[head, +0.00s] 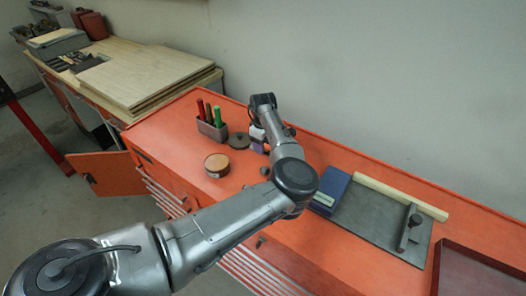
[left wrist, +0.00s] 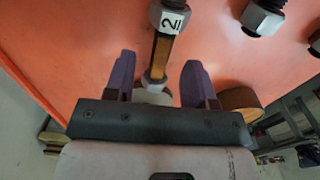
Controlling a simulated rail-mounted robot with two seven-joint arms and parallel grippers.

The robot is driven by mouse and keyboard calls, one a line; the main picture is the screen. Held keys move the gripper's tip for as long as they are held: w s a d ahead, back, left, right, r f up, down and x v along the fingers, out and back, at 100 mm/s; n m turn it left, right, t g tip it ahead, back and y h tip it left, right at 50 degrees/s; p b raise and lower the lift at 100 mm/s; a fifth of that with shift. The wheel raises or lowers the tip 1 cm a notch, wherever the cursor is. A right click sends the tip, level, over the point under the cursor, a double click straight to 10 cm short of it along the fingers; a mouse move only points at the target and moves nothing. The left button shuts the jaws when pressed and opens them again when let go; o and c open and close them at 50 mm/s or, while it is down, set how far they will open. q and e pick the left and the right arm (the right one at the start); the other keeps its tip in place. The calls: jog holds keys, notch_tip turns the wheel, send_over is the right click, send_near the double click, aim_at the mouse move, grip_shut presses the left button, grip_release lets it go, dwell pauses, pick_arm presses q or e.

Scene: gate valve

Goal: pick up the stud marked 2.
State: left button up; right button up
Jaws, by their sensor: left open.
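The stud marked 2 (left wrist: 158,55) shows in the left wrist view, with a white label reading 2 on the nut at its upper end and a brownish shank. My left gripper (left wrist: 159,66) is open, with one purple finger on each side of the shank and visible gaps to both. My right gripper is not in view.
Other nut-ended pieces (left wrist: 262,17) lie to the upper right in the wrist view. On the orange bench (head: 185,130) are a pen holder (head: 212,129), a round tin (head: 217,165), a blue box (head: 330,192), a grey plate (head: 375,222) and a dark red tray (head: 480,270).

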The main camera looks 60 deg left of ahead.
pick_arm(q)
jog(key=shift+f, duration=1.3)
grip_shut()
jog(key=shift+r, duration=0.1)
